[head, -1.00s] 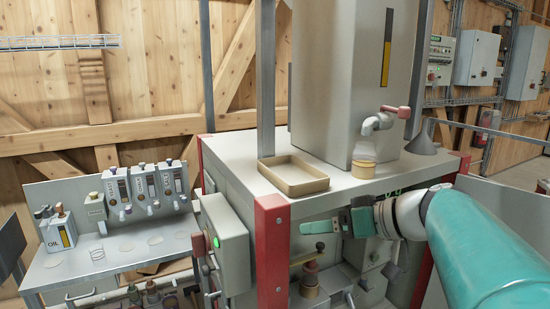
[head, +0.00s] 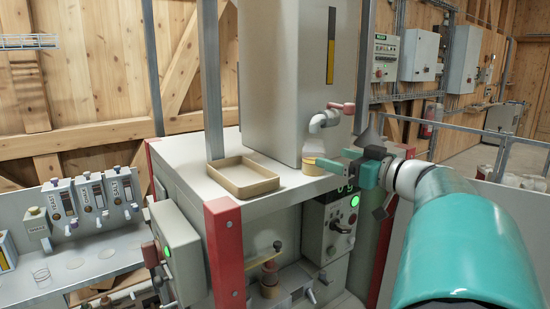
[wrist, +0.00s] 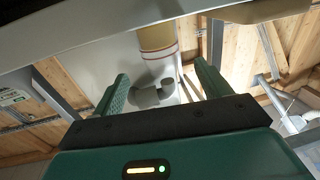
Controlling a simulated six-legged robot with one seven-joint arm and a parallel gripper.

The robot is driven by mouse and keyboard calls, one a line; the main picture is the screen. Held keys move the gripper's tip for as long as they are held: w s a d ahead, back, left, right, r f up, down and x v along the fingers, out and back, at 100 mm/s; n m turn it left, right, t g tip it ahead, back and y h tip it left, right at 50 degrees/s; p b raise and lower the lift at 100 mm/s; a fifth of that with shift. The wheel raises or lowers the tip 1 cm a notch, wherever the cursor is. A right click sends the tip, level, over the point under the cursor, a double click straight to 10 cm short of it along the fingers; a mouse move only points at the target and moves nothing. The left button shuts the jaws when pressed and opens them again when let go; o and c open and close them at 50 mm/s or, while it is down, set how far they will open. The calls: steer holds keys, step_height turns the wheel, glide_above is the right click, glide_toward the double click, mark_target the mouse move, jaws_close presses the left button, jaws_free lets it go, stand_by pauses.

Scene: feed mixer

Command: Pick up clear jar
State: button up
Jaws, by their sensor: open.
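A small jar (head: 312,166) with tan contents stands upright on the cabinet top, below the tap of the tall grey tank. Its walls look clear near the rim. In the wrist view, the jar (wrist: 157,40) shows as a tan cylinder with a red line, beyond the fingers and roughly centred between them. My gripper (head: 334,162) is open and empty, just right of the jar in the head view. I cannot tell whether it touches the jar.
The tap (head: 325,120) with a red handle hangs over the jar. A shallow tan tray (head: 243,178) lies left on the cabinet top (head: 203,187). A grey upright post (head: 361,70) and red corner posts (head: 225,255) stand close by. Open cabinet-top space lies between tray and jar.

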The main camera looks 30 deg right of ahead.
mark_target(324, 154)
steer(key=w, duration=0.4)
steer(key=w+a, duration=0.1)
steer(key=w, duration=0.1)
steer(key=shift+w+a, duration=0.1)
steer(key=shift+w, duration=0.25)
steer(key=shift+c, duration=0.3)
steer(key=c, duration=1.1)
steer(key=shift+c, duration=0.2)
